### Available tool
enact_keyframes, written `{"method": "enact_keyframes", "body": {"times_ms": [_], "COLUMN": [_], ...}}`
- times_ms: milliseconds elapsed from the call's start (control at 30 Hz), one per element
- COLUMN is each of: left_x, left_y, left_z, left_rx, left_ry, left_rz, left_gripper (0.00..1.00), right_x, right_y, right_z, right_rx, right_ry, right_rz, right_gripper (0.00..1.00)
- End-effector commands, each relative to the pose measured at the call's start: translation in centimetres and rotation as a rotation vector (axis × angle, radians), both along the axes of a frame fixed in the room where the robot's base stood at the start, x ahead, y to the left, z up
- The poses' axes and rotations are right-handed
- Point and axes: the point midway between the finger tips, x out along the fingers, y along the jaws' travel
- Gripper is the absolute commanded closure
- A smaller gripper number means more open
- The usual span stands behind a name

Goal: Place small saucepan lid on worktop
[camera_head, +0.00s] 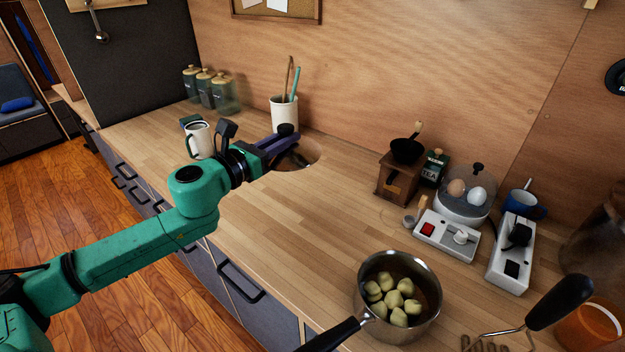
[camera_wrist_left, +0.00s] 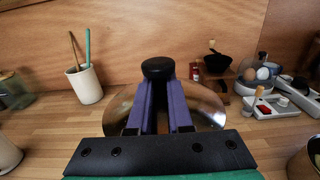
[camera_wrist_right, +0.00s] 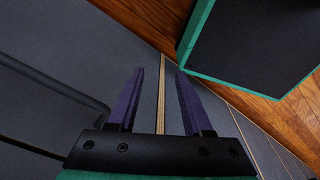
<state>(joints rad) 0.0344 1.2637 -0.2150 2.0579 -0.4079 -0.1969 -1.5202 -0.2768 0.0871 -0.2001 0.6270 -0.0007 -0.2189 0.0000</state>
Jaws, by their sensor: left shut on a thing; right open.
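The small saucepan lid (camera_head: 305,157) is a shiny metal disc with a black knob. My left gripper (camera_head: 287,140) is shut on the lid's knob, at the back of the worktop (camera_head: 270,210). In the left wrist view the lid (camera_wrist_left: 208,105) spreads out behind the purple fingers, and the black knob (camera_wrist_left: 158,68) sits between their tips. I cannot tell whether the lid touches the worktop. My right gripper (camera_wrist_right: 155,85) is open and empty, low in front of the grey cabinet fronts.
A white mug (camera_head: 199,141) and a utensil pot (camera_head: 284,113) stand near the left gripper. The saucepan (camera_head: 364,290) with potatoes is at the front right. A coffee grinder (camera_head: 396,182), egg cooker (camera_head: 462,207) and sockets (camera_head: 446,236) stand at the right. The middle worktop is clear.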

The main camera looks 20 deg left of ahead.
Motion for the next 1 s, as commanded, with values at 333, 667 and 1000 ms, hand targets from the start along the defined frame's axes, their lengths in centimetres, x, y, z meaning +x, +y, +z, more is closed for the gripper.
{"method": "enact_keyframes", "body": {"times_ms": [333,667,1000], "left_x": [-0.1,-0.2,-0.2], "left_y": [0.1,0.1,0.1], "left_z": [-11.0,-18.0,-19.6], "left_rx": [-0.013,-0.007,-0.002], "left_ry": [0.007,0.004,0.002], "left_rz": [0.005,0.004,0.001], "left_gripper": [1.0,1.0,1.0], "right_x": [-3.5,-1.6,-1.8], "right_y": [0.1,1.0,0.6], "right_z": [-1.5,-1.9,-2.0], "right_rx": [0.001,0.013,0.008], "right_ry": [0.054,0.023,0.026], "right_rz": [-0.003,-0.006,-0.003], "right_gripper": [0.5,0.5,0.5]}}
